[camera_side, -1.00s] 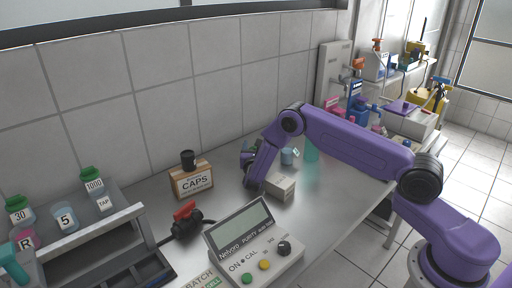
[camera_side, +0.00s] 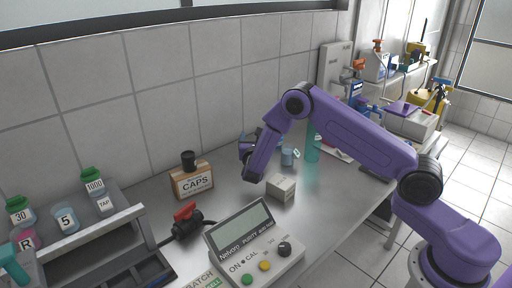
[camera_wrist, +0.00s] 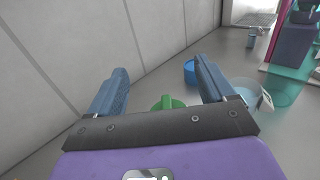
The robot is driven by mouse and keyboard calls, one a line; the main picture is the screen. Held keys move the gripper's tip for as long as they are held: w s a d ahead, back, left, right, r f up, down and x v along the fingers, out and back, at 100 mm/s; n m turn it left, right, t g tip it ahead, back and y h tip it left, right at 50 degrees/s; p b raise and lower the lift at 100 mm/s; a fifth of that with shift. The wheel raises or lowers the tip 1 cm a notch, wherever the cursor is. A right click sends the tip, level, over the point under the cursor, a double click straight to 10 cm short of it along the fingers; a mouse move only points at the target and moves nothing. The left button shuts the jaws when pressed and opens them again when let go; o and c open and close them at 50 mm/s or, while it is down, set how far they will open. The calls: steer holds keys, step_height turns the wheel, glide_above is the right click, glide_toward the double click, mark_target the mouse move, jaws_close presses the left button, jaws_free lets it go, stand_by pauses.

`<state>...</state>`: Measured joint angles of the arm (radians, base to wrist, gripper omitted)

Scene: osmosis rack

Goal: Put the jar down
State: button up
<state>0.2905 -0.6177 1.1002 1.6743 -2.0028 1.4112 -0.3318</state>
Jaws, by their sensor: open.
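In the wrist view, a jar's round green cap (camera_wrist: 168,103) shows low between my fingers, partly covered by the gripper's dark crossbar. The jar's body is hidden. My gripper (camera_wrist: 160,72) is open, its two blue fingers wide apart with nothing pinched between them. I cannot make out the green-capped jar there; the arm hides that spot.
A small box (camera_side: 281,187) stands on the bench. A clear jar (camera_side: 289,157) and a teal cylinder (camera_side: 312,146) stand right of the gripper. A blue round item (camera_wrist: 190,73) is beside the right finger. The CAPS box (camera_side: 193,181) and meter (camera_side: 252,247) stand further left; the wall is close.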

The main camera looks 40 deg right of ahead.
steer(key=shift+s+r, duration=0.1)
steer(key=shift+r, duration=0.8)
steer(key=s+a+r+m+g+y, duration=0.2)
steer(key=s+a+m+g+y, duration=0.1)
steer(key=s, duration=1.2)
steer(key=s+a+r+m+g+y, duration=0.2)
steer(key=s+a+m+g+y, duration=0.2)
steer(key=s, duration=1.2)
steer(key=s+a+r+m+g+y, duration=0.2)
steer(key=s+m+g+y, duration=0.3)
steer(key=s, duration=1.1)
steer(key=shift+s+a+r+m+g+y, duration=0.3)
steer(key=shift+a+m+y, duration=0.4)
steer(key=shift+m, duration=0.5)
